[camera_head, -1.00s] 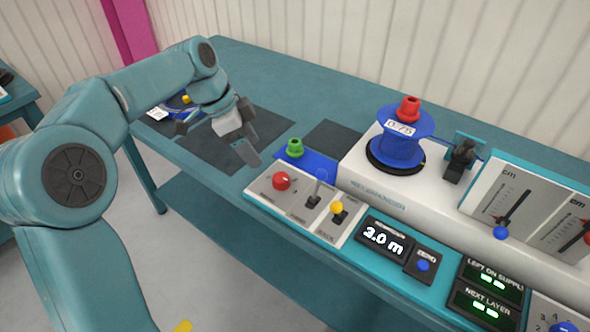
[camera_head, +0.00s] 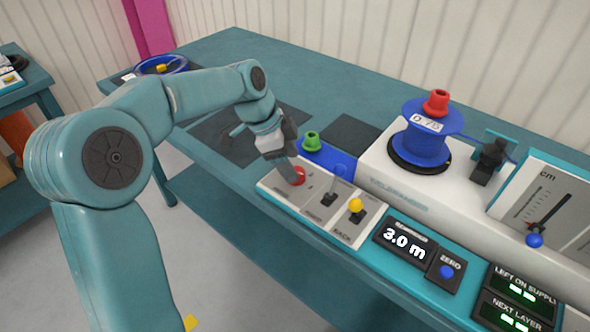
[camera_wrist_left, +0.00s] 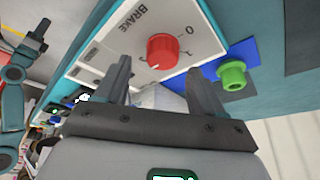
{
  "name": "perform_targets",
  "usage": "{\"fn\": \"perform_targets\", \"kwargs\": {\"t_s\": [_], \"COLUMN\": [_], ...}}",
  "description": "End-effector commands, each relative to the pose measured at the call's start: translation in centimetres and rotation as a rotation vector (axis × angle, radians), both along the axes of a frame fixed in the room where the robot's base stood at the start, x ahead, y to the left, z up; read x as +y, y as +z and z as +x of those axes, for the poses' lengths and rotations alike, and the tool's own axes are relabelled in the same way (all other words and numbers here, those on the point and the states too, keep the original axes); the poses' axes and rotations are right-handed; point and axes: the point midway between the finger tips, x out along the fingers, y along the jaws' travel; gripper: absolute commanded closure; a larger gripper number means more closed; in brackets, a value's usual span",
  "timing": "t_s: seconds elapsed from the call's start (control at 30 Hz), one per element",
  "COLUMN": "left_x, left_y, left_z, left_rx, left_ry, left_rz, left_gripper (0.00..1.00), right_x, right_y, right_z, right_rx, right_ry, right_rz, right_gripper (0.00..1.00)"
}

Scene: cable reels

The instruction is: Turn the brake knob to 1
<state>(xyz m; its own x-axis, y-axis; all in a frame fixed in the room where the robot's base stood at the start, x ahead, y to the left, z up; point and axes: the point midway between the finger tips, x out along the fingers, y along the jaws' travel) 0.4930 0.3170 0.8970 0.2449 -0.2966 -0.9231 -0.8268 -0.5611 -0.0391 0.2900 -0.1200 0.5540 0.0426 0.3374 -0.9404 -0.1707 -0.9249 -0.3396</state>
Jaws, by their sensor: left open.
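The red brake knob (camera_head: 297,176) sits on a white panel at the left end of the console. In the left wrist view the knob (camera_wrist_left: 163,50) shows beside the word BRAKE, with a 0 and other marks around it; a pale pointer line is on its lower side. My left gripper (camera_head: 288,160) is over the knob in the head view and partly covers it. In the left wrist view the gripper (camera_wrist_left: 160,80) is open, its two fingers apart, with the knob beyond and between the tips, not clasped. My right gripper does not show clearly.
A lever with a blue top (camera_head: 339,172) and one with a yellow top (camera_head: 355,206) stand right of the knob. A green knob (camera_head: 311,140) on a blue plate is just behind. A blue cable reel (camera_head: 425,140) stands farther right. A display (camera_head: 404,242) reads 3.0 m.

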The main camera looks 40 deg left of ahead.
Motion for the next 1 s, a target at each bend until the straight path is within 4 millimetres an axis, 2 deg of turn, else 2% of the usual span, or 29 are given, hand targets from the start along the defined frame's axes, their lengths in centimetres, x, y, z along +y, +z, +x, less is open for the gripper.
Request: {"fn": "perform_targets", "kwargs": {"t_s": [0.1, 0.2, 0.53, 0.57, 0.7, 0.73, 1.0], "left_x": [-0.6, -0.8, -0.8, -0.8, -0.8, -0.8, -0.8], "left_y": [-1.8, -2.5, -2.9, -2.9, -2.9, -2.9, -2.9], "left_z": [0.5, 0.8, 1.0, 1.0, 1.0, 1.0, 1.0], "left_rx": [0.003, 0.000, 0.000, 0.000, 0.000, 0.000, -0.001], "left_ry": [-0.002, -0.002, -0.002, -0.002, -0.002, -0.002, 0.017], "left_rz": [0.000, 0.000, 0.000, 0.000, 0.000, 0.000, 0.000], "left_gripper": [0.31, 0.31, 0.31, 0.35, 0.80, 0.88, 0.87], "right_x": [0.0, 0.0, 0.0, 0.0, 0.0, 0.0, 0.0], "right_y": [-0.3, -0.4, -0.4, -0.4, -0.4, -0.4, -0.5], "right_z": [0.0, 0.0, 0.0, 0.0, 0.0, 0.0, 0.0], "right_rx": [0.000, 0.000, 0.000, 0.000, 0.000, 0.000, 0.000], "right_ry": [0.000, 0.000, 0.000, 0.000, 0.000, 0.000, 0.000], "right_rz": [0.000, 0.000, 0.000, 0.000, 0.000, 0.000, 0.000], "right_gripper": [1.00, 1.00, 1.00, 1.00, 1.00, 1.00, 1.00]}}
